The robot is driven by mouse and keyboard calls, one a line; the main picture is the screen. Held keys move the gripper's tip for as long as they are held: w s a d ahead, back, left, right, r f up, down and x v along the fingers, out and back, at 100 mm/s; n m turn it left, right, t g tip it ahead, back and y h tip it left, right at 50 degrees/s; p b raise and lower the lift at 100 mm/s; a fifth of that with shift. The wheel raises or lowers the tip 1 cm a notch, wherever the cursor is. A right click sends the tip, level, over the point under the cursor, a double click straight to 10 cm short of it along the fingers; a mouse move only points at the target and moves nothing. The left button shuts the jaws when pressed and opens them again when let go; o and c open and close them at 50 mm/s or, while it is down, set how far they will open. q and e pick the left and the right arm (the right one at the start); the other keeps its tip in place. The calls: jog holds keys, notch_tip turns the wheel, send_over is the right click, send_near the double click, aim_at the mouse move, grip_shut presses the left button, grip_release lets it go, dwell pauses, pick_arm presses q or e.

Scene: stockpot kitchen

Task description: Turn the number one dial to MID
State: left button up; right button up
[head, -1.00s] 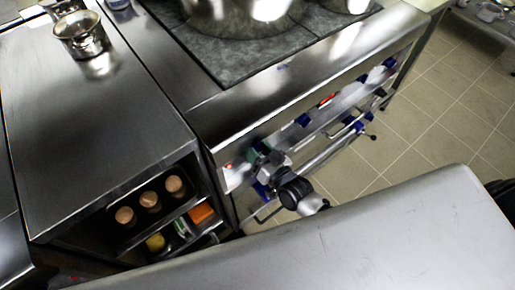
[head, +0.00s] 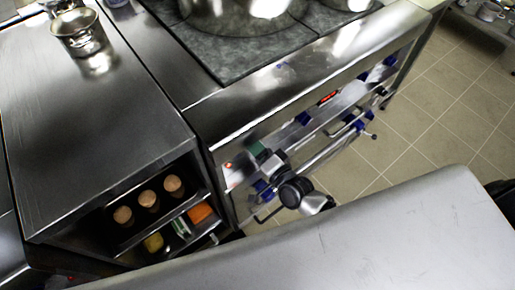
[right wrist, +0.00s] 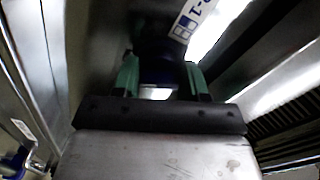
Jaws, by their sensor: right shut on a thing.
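My right gripper (head: 262,154) is at the left end of the stove's front panel. In the right wrist view its green fingers (right wrist: 160,68) are on either side of a dark blue dial (right wrist: 163,50), shut on it. A white label (right wrist: 193,20) beside the dial carries a mark that looks like a 1. The dial's pointer and the MID mark cannot be made out. In the head view my gripper mostly hides this dial. My left gripper is not in view.
More blue dials, such as one (head: 303,118), sit along the panel to the right, near a small red display (head: 328,97). A rail handle (head: 325,153) runs below. A steel counter (head: 90,130) with a metal pot (head: 80,32) stands left, with jars on shelves underneath.

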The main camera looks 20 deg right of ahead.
jog(key=shift+m, duration=0.6)
jog(key=o, duration=0.9)
jog(key=shift+c, duration=0.2)
jog(key=v, duration=1)
jog(key=shift+s, duration=0.4)
jog(key=shift+d, duration=0.15)
